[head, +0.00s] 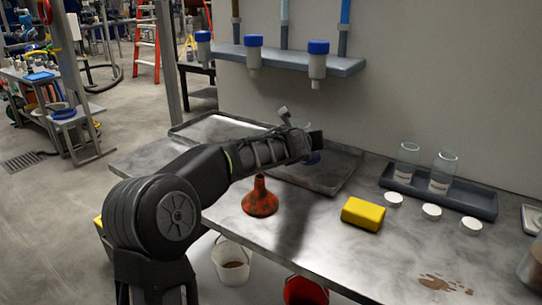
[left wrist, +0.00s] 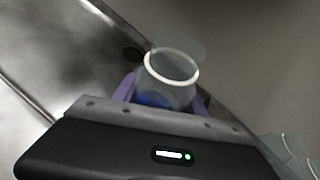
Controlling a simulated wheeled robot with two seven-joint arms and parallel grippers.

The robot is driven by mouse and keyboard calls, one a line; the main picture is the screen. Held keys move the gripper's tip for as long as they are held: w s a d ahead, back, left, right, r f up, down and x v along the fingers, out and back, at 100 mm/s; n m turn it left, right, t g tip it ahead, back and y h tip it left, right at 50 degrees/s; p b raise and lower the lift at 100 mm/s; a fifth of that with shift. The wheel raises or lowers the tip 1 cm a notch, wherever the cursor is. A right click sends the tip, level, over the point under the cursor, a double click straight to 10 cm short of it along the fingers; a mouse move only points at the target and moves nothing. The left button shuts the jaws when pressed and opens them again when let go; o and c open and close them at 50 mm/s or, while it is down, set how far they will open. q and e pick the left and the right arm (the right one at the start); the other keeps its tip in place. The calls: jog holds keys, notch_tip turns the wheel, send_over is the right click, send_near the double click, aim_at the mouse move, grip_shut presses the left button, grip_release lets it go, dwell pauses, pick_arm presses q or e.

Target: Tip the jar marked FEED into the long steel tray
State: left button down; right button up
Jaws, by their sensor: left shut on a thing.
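My left gripper (head: 316,146) is above the right part of the long steel tray (head: 330,184), which lies along the back of the bench; my arm hides its middle. In the left wrist view, the purple fingers of my left gripper (left wrist: 160,92) are shut on a clear jar (left wrist: 172,70). The jar's round, pale-rimmed mouth faces the camera, and blue shows low on its side. In the head view the jar is mostly hidden behind the gripper. I cannot read a FEED mark or tell the jar's tilt. My right gripper is not in view.
An orange funnel (head: 260,198) and a yellow sponge (head: 363,214) stand in front of the tray. Two labelled jars (head: 407,165) stand in a grey rack (head: 470,203), with white lids (head: 432,211) before it. Blue-capped bottles (head: 318,62) hang from a shelf above. Brown spill (head: 440,284) lies front right.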

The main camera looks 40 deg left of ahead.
aim_at(308, 129)
pick_arm(q)
jog(key=shift+s+a+r+n+t+h+p, duration=0.1)
jog(key=shift+a+n+t+h+p, duration=0.1)
jog(key=shift+a+n+h+p, duration=0.35)
jog(key=shift+s+a+r+n+t+h+p, duration=0.1)
jog(key=shift+n+t+h+p, duration=0.15)
jog(key=shift+n+p, duration=0.45)
jog(key=shift+d+f+n+h+p, duration=0.1)
jog(key=shift+f+n+h+p, duration=0.15)
jog(key=shift+n+h+p, duration=0.25)
jog(key=shift+w+d+f+n+t+h, duration=0.1)
jog(key=shift+d+n+t+h, duration=0.1)
jog(key=shift+n, duration=0.2)
jog(key=shift+d+f+n+t+h, duration=0.1)
jog(key=shift+n+t+h, duration=0.1)
jog(key=shift+n, duration=0.15)
notch_tip(308, 129, up, 2)
jog(key=n+p, duration=0.1)
jog(key=p, duration=0.2)
jog(key=n+t+h+p, duration=0.1)
jog(key=p, duration=0.2)
jog(key=shift+d+r+n, duration=0.15)
jog(key=shift+r+n, duration=0.1)
jog(key=shift+n, duration=0.05)
jog(key=shift+a+f+n+t+h+p, duration=0.25)
jog(key=shift+a+n+p, duration=0.2)
jog(key=shift+p, duration=0.75)
jog(key=shift+r, duration=0.1)
